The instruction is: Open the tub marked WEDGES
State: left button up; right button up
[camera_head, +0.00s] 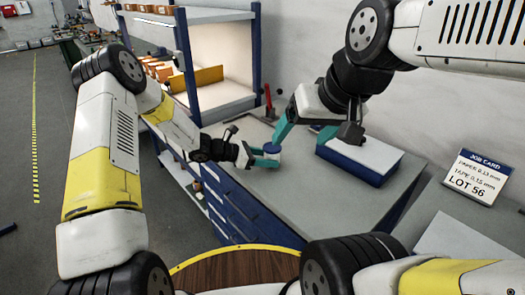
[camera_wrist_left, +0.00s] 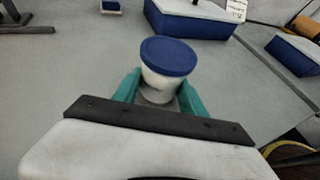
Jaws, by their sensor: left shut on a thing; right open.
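A small white tub (camera_wrist_left: 158,85) with a blue lid (camera_wrist_left: 167,56) stands upright between the teal fingers of my left gripper (camera_wrist_left: 160,95) in the left wrist view. The lid is on the tub, above the fingers. No marking is readable on it. In the head view the tub's blue lid (camera_head: 271,147) shows over the grey bench, with my left gripper (camera_head: 266,158) shut on the tub from the left. My right gripper (camera_head: 305,133) is open, with its teal fingers apart, above and to the right of the tub, not touching it as far as I can see.
A blue box with a white top (camera_head: 357,160) lies right of the tub, close to my right gripper. A job card (camera_head: 478,177) stands at the right. A red-handled tool (camera_head: 268,100) and a lit shelf unit (camera_head: 220,95) are behind. Bare bench (camera_head: 265,190) lies in front of the tub.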

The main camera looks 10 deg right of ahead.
pick_arm(q)
jog(key=shift+a+r, duration=0.2)
jog(key=shift+r, duration=0.4)
jog(key=shift+a+r, duration=0.15)
jog(key=shift+r, duration=0.45)
jog(key=s+a+r, duration=0.1)
jog(key=s+a, duration=0.3)
jog(key=a, duration=1)
jog(key=shift+s+a+r, duration=0.15)
jog(key=shift+a, duration=0.25)
jog(key=o, duration=0.6)
grip_shut()
